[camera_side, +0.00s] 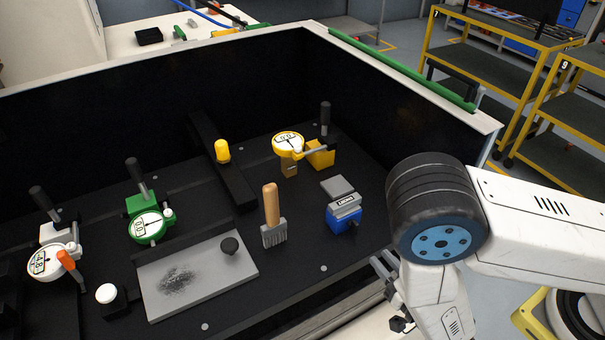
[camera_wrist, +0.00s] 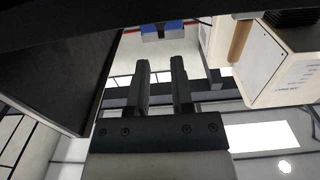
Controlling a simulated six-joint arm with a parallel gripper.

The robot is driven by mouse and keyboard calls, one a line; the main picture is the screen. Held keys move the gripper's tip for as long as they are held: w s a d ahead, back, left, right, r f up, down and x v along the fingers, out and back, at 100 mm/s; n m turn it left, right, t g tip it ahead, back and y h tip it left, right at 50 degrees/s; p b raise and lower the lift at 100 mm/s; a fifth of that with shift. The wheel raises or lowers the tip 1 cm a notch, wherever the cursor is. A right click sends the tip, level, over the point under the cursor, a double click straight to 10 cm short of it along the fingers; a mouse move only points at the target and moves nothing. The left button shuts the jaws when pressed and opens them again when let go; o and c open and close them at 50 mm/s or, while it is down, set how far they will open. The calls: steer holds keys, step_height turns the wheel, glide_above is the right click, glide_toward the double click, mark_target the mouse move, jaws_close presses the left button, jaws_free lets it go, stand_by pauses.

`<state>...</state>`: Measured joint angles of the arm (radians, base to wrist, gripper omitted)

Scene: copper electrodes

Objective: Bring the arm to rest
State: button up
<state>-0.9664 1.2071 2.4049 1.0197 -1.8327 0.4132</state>
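My gripper (camera_wrist: 160,88) shows in the wrist view with its two dark fingers apart and nothing between them. In the side view my gripper (camera_side: 384,268) is at the lower right, outside the front edge of the black work box and partly hidden by my own wrist. My white arm comes in from the right edge. The gripper touches none of the tools in the box.
The black box (camera_side: 420,105) holds a wooden-handled brush (camera_side: 271,205), a blue block (camera_side: 343,218), a grey plate (camera_side: 205,285) with dark filings, and yellow (camera_side: 288,144), green (camera_side: 147,226) and white (camera_side: 45,262) dial gauges. Yellow carts (camera_side: 500,65) stand behind.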

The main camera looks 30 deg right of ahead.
stand_by(0.3)
steer(key=s+d+f+g, duration=0.2)
steer(key=d+f+g, duration=0.3)
steer(key=f+g, duration=0.7)
steer(key=w+d+r+g, duration=0.1)
steer(key=d+r, duration=0.3)
steer(key=r, duration=0.7)
steer(key=w+d+r+g, duration=0.1)
steer(key=d+r, duration=0.4)
steer(key=r, duration=0.6)
steer(key=shift+w+d+r+g, duration=0.25)
steer(key=shift+r+g, duration=0.1)
steer(key=shift+g, duration=0.35)
